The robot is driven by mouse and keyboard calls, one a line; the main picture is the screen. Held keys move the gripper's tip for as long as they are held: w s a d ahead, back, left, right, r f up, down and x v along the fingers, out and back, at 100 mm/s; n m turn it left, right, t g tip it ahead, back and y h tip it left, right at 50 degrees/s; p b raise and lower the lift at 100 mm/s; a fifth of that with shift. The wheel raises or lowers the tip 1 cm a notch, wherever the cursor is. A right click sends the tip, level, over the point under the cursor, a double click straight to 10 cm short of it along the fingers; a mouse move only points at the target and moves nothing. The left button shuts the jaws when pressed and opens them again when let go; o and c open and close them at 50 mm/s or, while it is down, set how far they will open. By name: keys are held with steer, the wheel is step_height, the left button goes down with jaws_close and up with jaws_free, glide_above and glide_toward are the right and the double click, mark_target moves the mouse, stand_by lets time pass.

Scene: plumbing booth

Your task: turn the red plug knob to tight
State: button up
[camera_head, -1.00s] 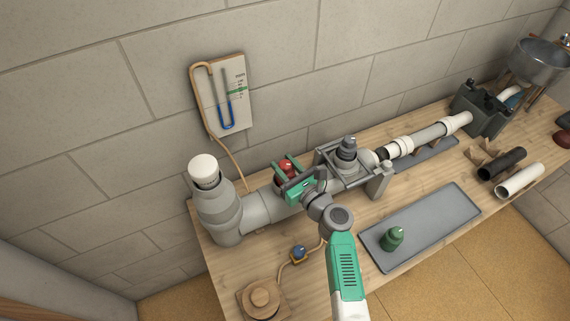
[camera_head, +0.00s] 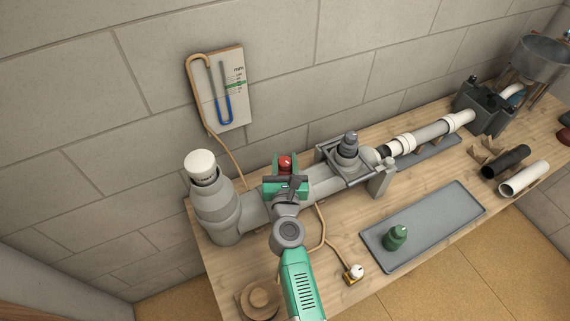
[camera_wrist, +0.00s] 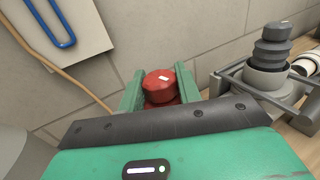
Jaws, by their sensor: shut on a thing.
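The red plug knob (camera_head: 285,163) stands on the grey pipe near its left part. In the wrist view the red knob (camera_wrist: 159,86) shows a small white mark on its top and sits between two green fingers. My gripper (camera_head: 285,166) is shut on the knob, one finger on each side. The knob's lower part is hidden behind the gripper body in both views.
A white-capped pipe end (camera_head: 201,166) rises left of the knob. A dark stepped plug in a grey frame (camera_head: 348,150) stands to the right. A manometer board (camera_head: 217,88) hangs on the wall behind. A grey tray (camera_head: 440,215) holds a green bottle (camera_head: 395,237).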

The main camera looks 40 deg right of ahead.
mark_target(282, 168)
steer(key=shift+w+f+m+g+h+b, duration=0.1)
steer(key=shift+f+m+g+h+b, duration=0.05)
steer(key=shift+m+g+h+b, duration=1.75)
steer(key=shift+m+g+h, duration=0.15)
steer(key=shift+g, duration=0.55)
steer(key=o, duration=1)
steer(key=shift+c, duration=0.2)
steer(key=p+v, duration=0.1)
steer(key=v, duration=0.7)
steer(key=shift+p, duration=0.35)
steer(key=shift+d, duration=0.1)
